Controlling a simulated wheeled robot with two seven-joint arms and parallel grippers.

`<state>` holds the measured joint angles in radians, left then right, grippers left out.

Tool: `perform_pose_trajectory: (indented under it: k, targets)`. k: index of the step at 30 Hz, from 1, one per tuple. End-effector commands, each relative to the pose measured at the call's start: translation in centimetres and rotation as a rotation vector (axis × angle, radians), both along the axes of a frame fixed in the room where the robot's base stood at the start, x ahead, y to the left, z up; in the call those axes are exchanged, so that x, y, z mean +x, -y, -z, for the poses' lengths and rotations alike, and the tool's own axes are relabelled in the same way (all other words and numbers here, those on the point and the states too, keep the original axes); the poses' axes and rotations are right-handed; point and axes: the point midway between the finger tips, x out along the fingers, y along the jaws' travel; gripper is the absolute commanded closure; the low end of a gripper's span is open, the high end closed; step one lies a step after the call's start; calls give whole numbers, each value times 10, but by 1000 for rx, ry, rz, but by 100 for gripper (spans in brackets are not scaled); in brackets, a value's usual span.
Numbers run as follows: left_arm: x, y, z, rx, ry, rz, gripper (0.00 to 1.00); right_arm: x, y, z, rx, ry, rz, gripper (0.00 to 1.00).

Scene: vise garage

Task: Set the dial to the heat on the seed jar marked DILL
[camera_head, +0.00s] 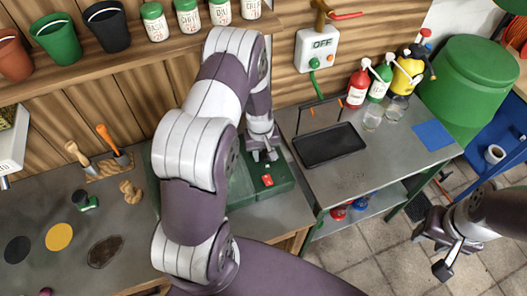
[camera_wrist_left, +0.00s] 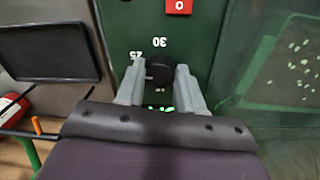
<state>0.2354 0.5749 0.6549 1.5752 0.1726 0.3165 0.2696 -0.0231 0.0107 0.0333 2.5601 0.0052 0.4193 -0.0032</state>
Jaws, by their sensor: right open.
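A green heater box (camera_head: 285,171) with a red switch (camera_head: 267,180) sits on the bench. In the left wrist view its black dial (camera_wrist_left: 159,70) has upside-down marks, with 25 and 30 legible and others hidden. My left gripper (camera_head: 263,153) is at the box, its fingers (camera_wrist_left: 159,80) on either side of the dial; whether they grip it is unclear. Seed jars with green lids stand on the shelf, among them one (camera_head: 220,11) whose label may read DILL; its number is too small to read surely. My right gripper (camera_head: 440,250) is open and empty over the floor.
A dark tray (camera_head: 328,145) lies on the metal table right of the box. Red, green and yellow bottles (camera_head: 358,88) stand behind it. A switch box (camera_head: 318,47) on the wall reads OFF.

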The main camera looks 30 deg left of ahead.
Motion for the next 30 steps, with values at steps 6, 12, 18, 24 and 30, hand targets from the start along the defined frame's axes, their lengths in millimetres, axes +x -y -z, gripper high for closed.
perform_pose_trajectory:
  k: [6, 12, 18, 24, 30]
  targets:
    - [0, 0, 0, -1, 1, 1, 93, 0, 0, 0, 0, 0, 0, 57]
    - [0, 0, 0, -1, 1, 35, 93, 0, 0, 3, 0, 0, 0, 57]
    - [1, 0, 1, 1, 3, 143, 93, 0, 0, 10, 0, 0, 0, 57]
    - [1, -1, 2, 0, 2, 317, 93, 0, 0, 20, 0, 0, 0, 57]
    - [1, -1, 1, 0, 2, 509, 93, 0, 0, 29, 0, 0, 0, 57]
